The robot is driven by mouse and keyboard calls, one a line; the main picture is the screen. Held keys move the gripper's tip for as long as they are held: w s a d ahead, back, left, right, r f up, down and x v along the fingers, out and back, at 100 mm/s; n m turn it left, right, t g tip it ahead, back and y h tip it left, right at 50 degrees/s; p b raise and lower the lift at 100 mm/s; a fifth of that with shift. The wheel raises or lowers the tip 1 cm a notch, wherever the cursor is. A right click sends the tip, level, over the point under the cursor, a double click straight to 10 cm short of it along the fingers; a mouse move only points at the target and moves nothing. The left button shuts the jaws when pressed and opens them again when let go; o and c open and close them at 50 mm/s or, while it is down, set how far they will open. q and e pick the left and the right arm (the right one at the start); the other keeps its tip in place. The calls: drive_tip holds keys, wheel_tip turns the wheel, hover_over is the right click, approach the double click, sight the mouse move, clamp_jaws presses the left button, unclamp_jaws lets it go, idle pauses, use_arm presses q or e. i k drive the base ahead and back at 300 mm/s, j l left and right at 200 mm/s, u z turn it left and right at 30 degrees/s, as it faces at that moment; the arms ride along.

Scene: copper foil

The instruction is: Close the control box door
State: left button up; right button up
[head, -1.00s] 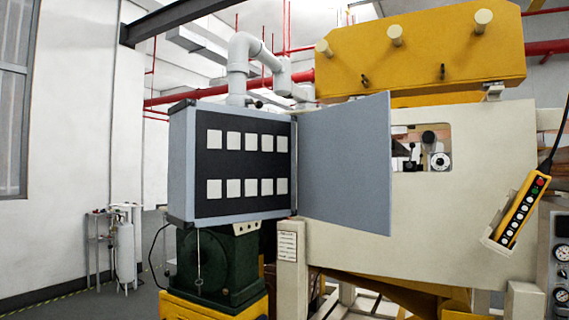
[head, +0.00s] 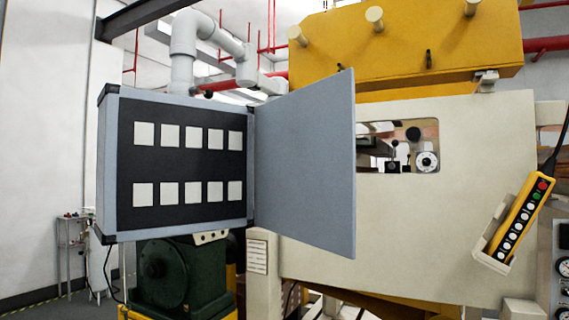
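The control box (head: 109,170) is on the left in the head view, a grey-blue case with a black panel (head: 180,218) that carries two rows of white squares. Its door (head: 305,165) is a flat grey-blue plate joined at the box's right edge. The door stands wide open, swung out to the right, and the panel is fully exposed. Neither of my grippers is in view, and nothing touches the door.
A beige machine (head: 420,235) with a yellow top (head: 450,50) stands behind and right of the door. A yellow button pendant (head: 515,218) hangs at the right. A green machine base (head: 170,275) is below the box. Grey pipes (head: 185,50) rise behind it.

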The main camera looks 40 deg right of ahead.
sight(305, 162)
drive_tip(key=i+l+u, duration=0.1)
drive_tip(key=l, duration=0.45)
drive_tip(key=l+u, duration=0.15)
drive_tip(key=l, duration=0.4)
drive_tip(key=i+l, duration=0.1)
drive_tip(key=l, duration=1.3)
drive_tip(key=i+l, duration=0.15)
drive_tip(key=l, duration=0.55)
